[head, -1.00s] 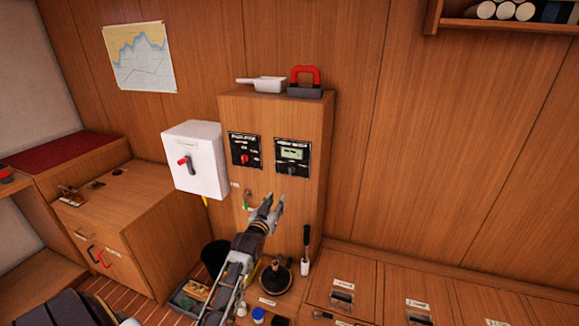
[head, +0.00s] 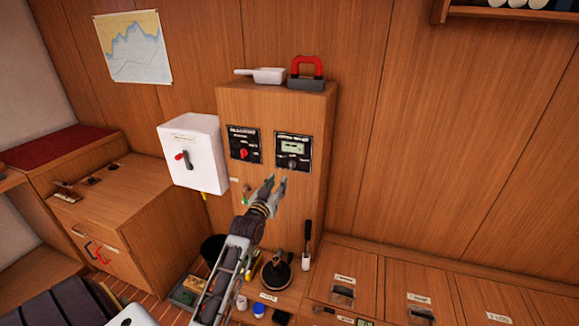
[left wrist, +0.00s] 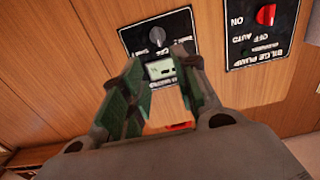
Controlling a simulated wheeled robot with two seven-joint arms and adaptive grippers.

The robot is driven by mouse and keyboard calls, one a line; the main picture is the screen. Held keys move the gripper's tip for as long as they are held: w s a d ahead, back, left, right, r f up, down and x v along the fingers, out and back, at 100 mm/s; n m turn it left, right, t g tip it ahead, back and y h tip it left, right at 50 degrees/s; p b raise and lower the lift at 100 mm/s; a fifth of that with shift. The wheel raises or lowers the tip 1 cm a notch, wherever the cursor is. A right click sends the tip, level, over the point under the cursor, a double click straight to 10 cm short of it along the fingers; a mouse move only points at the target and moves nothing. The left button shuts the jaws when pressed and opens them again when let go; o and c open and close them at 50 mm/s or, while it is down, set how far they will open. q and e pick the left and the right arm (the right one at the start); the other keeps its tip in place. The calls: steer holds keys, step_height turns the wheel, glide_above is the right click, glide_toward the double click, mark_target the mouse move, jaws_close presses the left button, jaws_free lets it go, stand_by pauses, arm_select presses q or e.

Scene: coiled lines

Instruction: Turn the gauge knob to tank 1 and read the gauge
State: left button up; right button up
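The gauge panel (head: 293,151) is a black plate on the right of the wooden cabinet front, with a lit greenish display (head: 293,147) above a dark knob (head: 291,163). In the left wrist view the panel is upside down, with the knob (left wrist: 157,36) above the display (left wrist: 160,70). The tank labels are too small to read surely, and I cannot read the display. My left gripper (head: 275,185) is open and empty, below the panel and apart from the knob. Its fingers (left wrist: 161,66) partly cover the display's surroundings in the wrist view. My right gripper is not in view.
The bilge pump panel (head: 244,146) with a red knob is left of the gauge. A white switch box (head: 195,152) juts out further left. A scoop (head: 262,76) and a red-handled tool (head: 306,73) lie on top of the cabinet. Several small items stand below my arm.

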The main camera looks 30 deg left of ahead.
arm_select(q)
glide_toward(291, 163)
steer(key=shift+p+x, duration=0.35)
steer(key=shift+x, duration=3.5)
steer(key=shift+w+a, duration=0.2)
steer(key=shift+w, duration=0.25)
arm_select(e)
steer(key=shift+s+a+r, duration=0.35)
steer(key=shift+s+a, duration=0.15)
arm_select(q)
steer(key=shift+c, duration=0.2)
jaws_close()
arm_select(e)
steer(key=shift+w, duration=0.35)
